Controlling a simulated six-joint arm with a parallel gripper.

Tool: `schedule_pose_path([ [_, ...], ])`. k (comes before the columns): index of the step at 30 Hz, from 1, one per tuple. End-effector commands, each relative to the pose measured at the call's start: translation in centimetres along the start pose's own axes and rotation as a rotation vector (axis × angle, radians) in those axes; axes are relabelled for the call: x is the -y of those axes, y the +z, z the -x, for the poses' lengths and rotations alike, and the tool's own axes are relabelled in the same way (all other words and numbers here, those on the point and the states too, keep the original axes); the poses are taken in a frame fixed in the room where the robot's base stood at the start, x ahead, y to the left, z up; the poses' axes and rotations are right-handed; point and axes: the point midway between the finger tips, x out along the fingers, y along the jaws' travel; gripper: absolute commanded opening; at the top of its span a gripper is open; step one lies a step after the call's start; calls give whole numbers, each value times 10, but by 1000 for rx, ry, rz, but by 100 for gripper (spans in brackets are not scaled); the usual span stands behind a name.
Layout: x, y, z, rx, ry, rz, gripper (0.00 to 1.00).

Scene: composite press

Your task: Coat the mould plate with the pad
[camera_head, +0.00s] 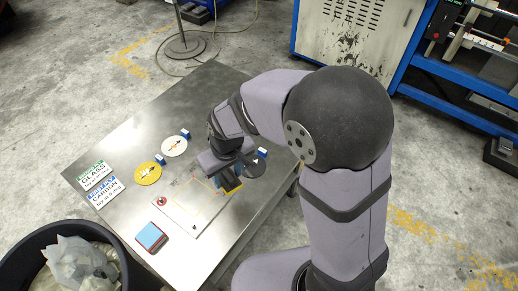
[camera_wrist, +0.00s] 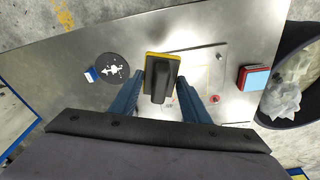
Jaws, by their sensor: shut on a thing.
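The mould plate (camera_head: 184,216) is a pale grey sheet with a thin orange outline, lying flat on the metal table. It also shows in the wrist view (camera_wrist: 205,60). My gripper (camera_head: 229,180) is over the plate's far right end. It is shut on the pad, a dark block with a handle and a yellow lower edge (camera_wrist: 161,72). The pad's yellow edge also shows in the head view (camera_head: 235,191). I cannot tell whether the pad touches the plate. My blue fingers (camera_wrist: 160,103) stand either side of the handle.
A dark disc (camera_head: 256,167), a white disc (camera_head: 174,147) and a yellow disc (camera_head: 147,174) lie beyond the plate. A red-edged blue box (camera_head: 151,237) sits near the front. GLASS (camera_head: 95,175) and CARBON (camera_head: 104,193) cards lie left. A black bin (camera_head: 122,262) stands by the table.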

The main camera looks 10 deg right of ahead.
Motion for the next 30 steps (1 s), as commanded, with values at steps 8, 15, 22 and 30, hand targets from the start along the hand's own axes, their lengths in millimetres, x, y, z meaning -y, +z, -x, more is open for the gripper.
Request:
schedule_pose_path([
  [8,115,22,-6,5,-48,325,17],
  [15,191,41,-19,3,-80,530,17],
  [22,234,30,-37,0,-85,561,17],
  [30,258,-13,-32,-4,-73,474,17],
])
